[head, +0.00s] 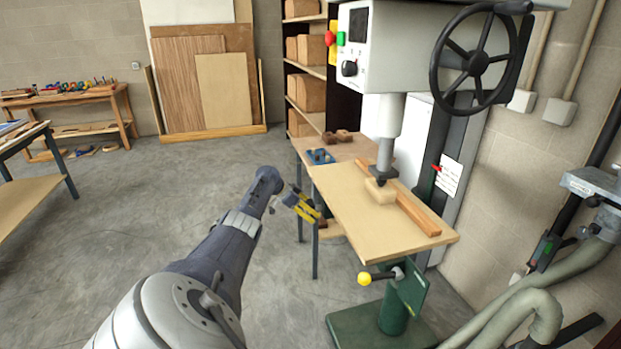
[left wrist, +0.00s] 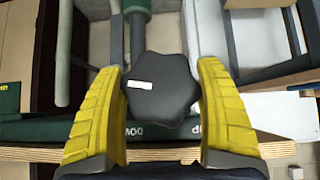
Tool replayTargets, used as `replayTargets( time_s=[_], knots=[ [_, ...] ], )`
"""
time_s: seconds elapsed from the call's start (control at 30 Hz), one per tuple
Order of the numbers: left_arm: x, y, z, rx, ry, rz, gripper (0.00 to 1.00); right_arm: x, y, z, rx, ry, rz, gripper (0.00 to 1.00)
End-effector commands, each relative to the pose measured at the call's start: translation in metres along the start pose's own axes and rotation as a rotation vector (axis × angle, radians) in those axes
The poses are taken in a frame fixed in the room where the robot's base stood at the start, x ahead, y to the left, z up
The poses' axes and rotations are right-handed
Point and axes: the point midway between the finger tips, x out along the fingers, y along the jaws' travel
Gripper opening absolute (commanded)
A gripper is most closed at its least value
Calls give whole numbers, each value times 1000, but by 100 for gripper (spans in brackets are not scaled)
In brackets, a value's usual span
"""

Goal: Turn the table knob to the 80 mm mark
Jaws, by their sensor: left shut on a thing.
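A dark lobed knob (left wrist: 160,90) with a white mark on its face is in the middle of the left wrist view. My left gripper (left wrist: 161,88) has its yellow fingers on either side of the knob and is shut on it. In the head view my left gripper (head: 306,208) is at the left edge of the wooden machine table (head: 365,215), and the knob is hidden there. A white scale card (head: 449,176) with a red pointer (head: 436,168) is on the machine column; its marks are too small to read. My right gripper is not in view.
A small wooden block (head: 380,191) and a wooden fence (head: 413,212) are on the table under the spindle. A yellow-ball lever (head: 365,278) is below the table. A black handwheel (head: 474,62) is at upper right.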

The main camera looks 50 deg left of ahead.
Motion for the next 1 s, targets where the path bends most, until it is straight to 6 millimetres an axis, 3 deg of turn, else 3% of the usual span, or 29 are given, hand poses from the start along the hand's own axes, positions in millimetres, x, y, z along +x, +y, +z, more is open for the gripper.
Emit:
replayTargets(
  time_s=[0.2, 0.87, 0.9, 1.0],
  knots=[
    [-5, -7, -1, -47, 4, 20, 44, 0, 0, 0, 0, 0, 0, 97],
    [-5, -1, -2, -76, 5, 65, 43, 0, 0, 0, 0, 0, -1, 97],
    [-5, -1, -2, -75, 5, 65, 75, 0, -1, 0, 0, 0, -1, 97],
    [-4, 0, -2, -75, 5, 67, 87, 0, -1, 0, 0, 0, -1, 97]
  ],
)
